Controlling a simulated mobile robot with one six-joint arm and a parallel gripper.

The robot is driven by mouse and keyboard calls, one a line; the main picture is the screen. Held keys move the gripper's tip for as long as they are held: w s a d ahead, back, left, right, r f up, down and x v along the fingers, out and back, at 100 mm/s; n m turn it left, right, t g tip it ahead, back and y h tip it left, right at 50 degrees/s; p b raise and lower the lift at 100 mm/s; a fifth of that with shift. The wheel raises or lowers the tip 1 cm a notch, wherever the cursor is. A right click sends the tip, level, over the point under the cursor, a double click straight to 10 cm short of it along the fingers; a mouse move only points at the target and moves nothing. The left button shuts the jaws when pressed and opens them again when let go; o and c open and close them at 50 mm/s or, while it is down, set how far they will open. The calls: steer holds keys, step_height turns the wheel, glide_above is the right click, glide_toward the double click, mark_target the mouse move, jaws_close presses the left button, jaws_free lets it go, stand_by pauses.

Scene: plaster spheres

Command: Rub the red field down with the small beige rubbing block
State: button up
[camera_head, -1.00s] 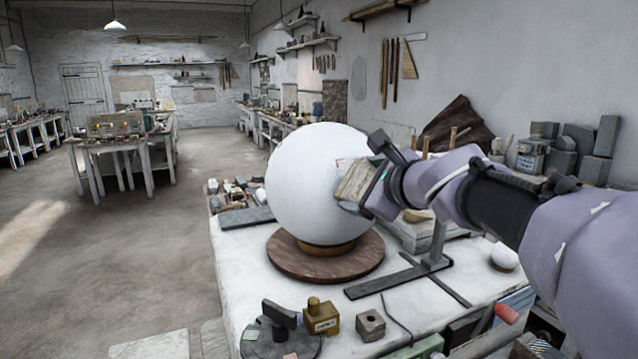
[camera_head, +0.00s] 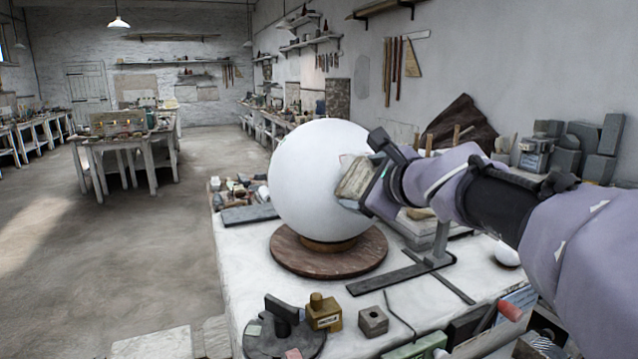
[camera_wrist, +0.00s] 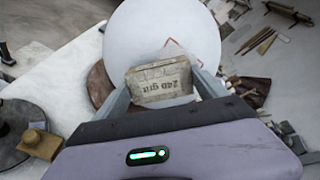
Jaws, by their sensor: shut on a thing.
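A large white plaster sphere (camera_head: 315,185) stands on a round brown turntable (camera_head: 300,258); it also fills the top of the wrist view (camera_wrist: 150,35). My gripper (camera_head: 366,183) is at the sphere's right side, shut on a beige block (camera_head: 355,177). Thin red lines (camera_wrist: 180,45) show on the sphere just beyond the block, part of a red outline; the block hides the rest. The block is at the sphere's surface, but I cannot tell whether it touches.
A black metal stand (camera_head: 405,272) lies right of the turntable. A brass-coloured block (camera_head: 324,313), a grey block with a hole (camera_head: 373,321) and a dark round base (camera_head: 285,335) stand at the table's front. Several small blocks lie behind left. A small white ball (camera_head: 506,255) is at right.

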mark_target(370, 168)
steer(key=shift+w+d+r+p, duration=0.3)
steer(key=shift+d+r+p, duration=0.1)
steer(key=shift+r, duration=0.2)
steer(key=shift+w+d+r+p, duration=0.3)
steer(key=shift+d+r, duration=0.1)
steer(key=shift+r, duration=0.15)
steer(key=shift+s+a+f+b, duration=0.2)
steer(key=shift+a+f+b, duration=0.05)
steer(key=shift+f+b, duration=0.3)
steer(key=shift+s+a+f+b, duration=0.4)
steer(key=shift+a+f+b, duration=0.15)
steer(key=shift+f, duration=0.1)
steer(key=shift+s+a+f+b, duration=0.35)
steer(key=shift+a+f+b, duration=0.15)
steer(key=shift+f, duration=0.1)
steer(key=shift+w+d+r+p, duration=0.3)
steer(key=shift+d+r+p, duration=0.2)
steer(key=shift+r, duration=0.1)
steer(key=shift+w+d+r+p, duration=0.35)
steer(key=shift+r+p, duration=0.15)
steer(key=shift+r, duration=0.1)
steer(key=shift+w+d+r+p, duration=0.25)
steer(key=shift+d+r+p, duration=0.25)
steer(key=shift+r, duration=0.1)
steer(key=shift+f, duration=0.1)
